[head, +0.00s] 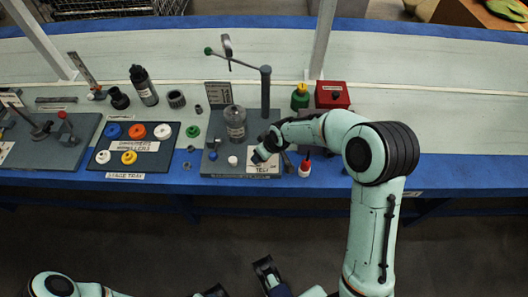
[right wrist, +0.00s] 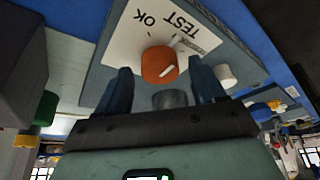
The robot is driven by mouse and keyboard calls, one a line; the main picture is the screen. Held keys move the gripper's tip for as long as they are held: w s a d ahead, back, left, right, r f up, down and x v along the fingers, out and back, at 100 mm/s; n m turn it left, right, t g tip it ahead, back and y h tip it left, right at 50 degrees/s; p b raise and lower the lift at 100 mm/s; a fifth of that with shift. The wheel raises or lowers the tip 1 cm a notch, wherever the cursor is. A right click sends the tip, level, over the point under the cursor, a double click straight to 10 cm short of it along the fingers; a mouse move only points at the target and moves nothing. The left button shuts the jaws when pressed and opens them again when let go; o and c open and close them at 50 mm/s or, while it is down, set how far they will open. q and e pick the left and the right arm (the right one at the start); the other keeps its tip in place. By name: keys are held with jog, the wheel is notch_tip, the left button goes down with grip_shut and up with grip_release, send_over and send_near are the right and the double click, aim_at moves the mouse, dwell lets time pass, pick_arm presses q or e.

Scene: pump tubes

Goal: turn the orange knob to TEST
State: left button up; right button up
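The orange knob (right wrist: 158,65) sits on a white label plate (right wrist: 125,40) printed OK and TEST, seen upside down in the right wrist view. A pale line on the knob's face slants toward the right of that picture. My right gripper (right wrist: 160,82) is open, its two dark fingers apart with the knob showing between and just beyond their tips. Contact cannot be made out. In the head view my right gripper (head: 262,153) is over the TEST label (head: 262,169) and hides the knob. My left gripper is low in the head view, with a dark part (head: 265,270) showing; its opening is unclear.
The grey pump base (head: 215,160) carries a clear bottle (head: 235,123), a white cap (head: 233,161) and a post with a lever (head: 265,92). A tray (head: 105,155) of coloured rings stands left. A red box (head: 332,95) and a red-capped bottle (head: 305,168) stand right.

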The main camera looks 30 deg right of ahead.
pick_arm(q)
jog(key=shift+s+d+r+g+p, duration=0.15)
jog(key=shift+s+r+p, duration=0.25)
jog(key=shift+r+p, duration=0.2)
jog(key=shift+s+d+r+g+p, duration=0.15)
jog(key=shift+s+r+p, duration=0.25)
jog(key=shift+r+p, duration=0.2)
pick_arm(e)
jog(key=v, duration=1.3)
jog(key=shift+s+r, duration=0.1)
jog(key=s+a+f+m+g+y+p, duration=0.1)
jog(key=s+a+f+m+g+p, duration=0.1)
jog(key=s+a+f+p, duration=0.45)
jog(key=s+a+f+m+g+y+p, duration=0.15)
jog(key=s+f, duration=0.25)
jog(key=f, duration=0.6)
pick_arm(q)
notch_tip(320, 180, up, 11)
jog(key=w+p, duration=0.1)
jog(key=p, duration=0.2)
jog(key=shift+p, duration=0.4)
pick_arm(e)
jog(key=s+a+f+m+g, duration=0.1)
jog(key=s+a+f, duration=0.1)
jog(key=s, duration=0.5)
jog(key=s+a+f+m, duration=0.2)
jog(key=s+a+f, duration=0.1)
jog(key=s, duration=0.5)
jog(key=shift+a+g, duration=0.35)
jog(key=shift+a, duration=0.5)
